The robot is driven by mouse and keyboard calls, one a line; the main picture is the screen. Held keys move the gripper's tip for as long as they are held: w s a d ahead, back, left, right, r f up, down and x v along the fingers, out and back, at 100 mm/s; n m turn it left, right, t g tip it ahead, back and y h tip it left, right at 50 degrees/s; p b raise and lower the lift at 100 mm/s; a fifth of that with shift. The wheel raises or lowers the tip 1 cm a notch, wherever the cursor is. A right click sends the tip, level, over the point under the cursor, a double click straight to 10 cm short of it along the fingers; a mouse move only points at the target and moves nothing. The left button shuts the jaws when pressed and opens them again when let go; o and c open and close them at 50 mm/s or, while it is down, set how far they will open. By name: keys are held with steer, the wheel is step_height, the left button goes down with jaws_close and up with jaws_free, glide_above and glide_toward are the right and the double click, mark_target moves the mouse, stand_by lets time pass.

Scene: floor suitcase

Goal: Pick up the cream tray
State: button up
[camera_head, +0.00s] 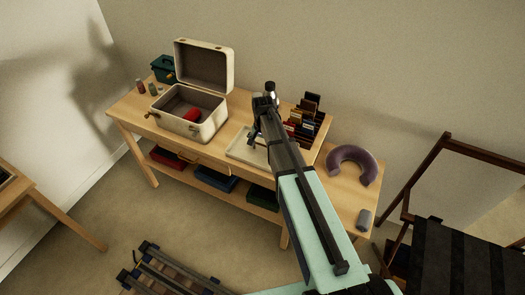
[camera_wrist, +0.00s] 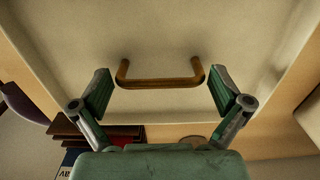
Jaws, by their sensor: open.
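The cream tray (camera_head: 238,152) lies on the wooden table, right of the open suitcase, partly hidden by my arm. In the wrist view its pale surface (camera_wrist: 160,40) fills the upper picture, with a brown arched handle (camera_wrist: 160,83) in the middle. My gripper (camera_wrist: 159,90) is open, with one green-padded finger at each side of the handle. Neither finger visibly touches the handle, and nothing is held. In the head view my gripper is mostly hidden behind my arm over the tray.
The open cream suitcase (camera_head: 190,133) holds a red item (camera_head: 192,115). Upright books (camera_head: 303,125) stand close behind and right of my arm. A purple neck pillow (camera_head: 350,165) and grey cylinder (camera_head: 365,220) lie at the table's right.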

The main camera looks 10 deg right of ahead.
steer(key=c, duration=0.9)
